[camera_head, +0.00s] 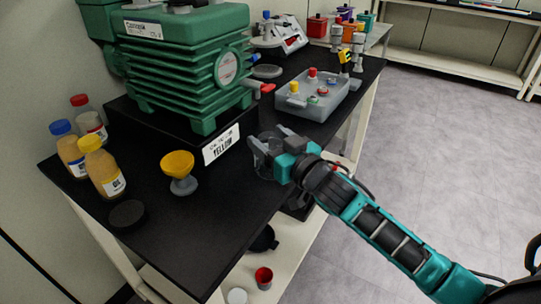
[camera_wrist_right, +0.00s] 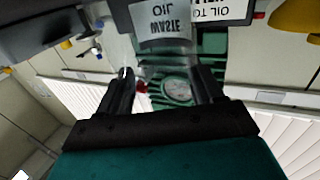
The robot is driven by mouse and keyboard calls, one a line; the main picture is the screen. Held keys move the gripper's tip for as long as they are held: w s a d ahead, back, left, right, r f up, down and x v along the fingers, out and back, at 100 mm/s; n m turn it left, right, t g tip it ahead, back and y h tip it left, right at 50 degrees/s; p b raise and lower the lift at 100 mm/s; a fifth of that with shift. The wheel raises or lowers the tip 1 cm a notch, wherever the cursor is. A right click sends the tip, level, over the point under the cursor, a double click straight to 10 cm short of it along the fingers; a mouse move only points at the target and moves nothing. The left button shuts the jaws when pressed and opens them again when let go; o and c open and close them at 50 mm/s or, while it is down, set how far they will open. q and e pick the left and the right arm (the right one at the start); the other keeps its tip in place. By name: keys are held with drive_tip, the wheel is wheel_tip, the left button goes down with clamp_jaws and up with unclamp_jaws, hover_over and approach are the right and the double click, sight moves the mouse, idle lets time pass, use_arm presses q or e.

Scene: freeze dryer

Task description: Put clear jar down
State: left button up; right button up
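The clear jar (camera_wrist_right: 160,47) shows in the right wrist view, between the two fingers of my right gripper (camera_wrist_right: 163,82). It is see-through and bears a white label reading "OIL WASTE". My right gripper appears shut around the jar. In the head view my right gripper (camera_head: 262,152) is at the right edge of the black table (camera_head: 235,205), beside the "YELLOW" sign. The jar is hard to make out there, and I cannot tell whether its base touches the table. My left gripper is not in view.
A green pump (camera_head: 185,65) stands on a black box behind the gripper. A yellow funnel (camera_head: 178,165), a black disc (camera_head: 127,214) and several oil bottles (camera_head: 101,168) are at the left. A grey bin (camera_head: 312,98) holds small items. The front tabletop is clear.

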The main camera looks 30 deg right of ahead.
drive_tip(key=c, duration=0.7)
wheel_tip(320, 180, up, 6)
drive_tip(key=shift+r+p, duration=0.1)
drive_tip(key=shift+p, duration=1)
wheel_tip(320, 180, up, 12)
drive_tip(key=r+p, duration=0.1)
drive_tip(key=p, duration=0.2)
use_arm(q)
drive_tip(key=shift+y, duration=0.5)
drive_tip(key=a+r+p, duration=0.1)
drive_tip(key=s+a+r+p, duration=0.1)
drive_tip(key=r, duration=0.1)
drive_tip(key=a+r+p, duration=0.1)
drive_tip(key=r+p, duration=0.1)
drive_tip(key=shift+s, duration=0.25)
use_arm(e)
drive_tip(key=s+a+f+h, duration=0.1)
drive_tip(key=s+a+f, duration=0.1)
drive_tip(key=s+f, duration=0.1)
drive_tip(key=s+a+f+m, duration=0.1)
drive_tip(key=s+a+f, duration=0.1)
drive_tip(key=s+f, duration=0.2)
drive_tip(key=s+a+f+h, duration=0.1)
drive_tip(key=s+a+f, duration=0.1)
drive_tip(key=f, duration=0.3)
drive_tip(key=shift+s+a+m+h, duration=0.25)
drive_tip(key=shift+s+m+h, duration=0.05)
drive_tip(key=shift+s, duration=0.4)
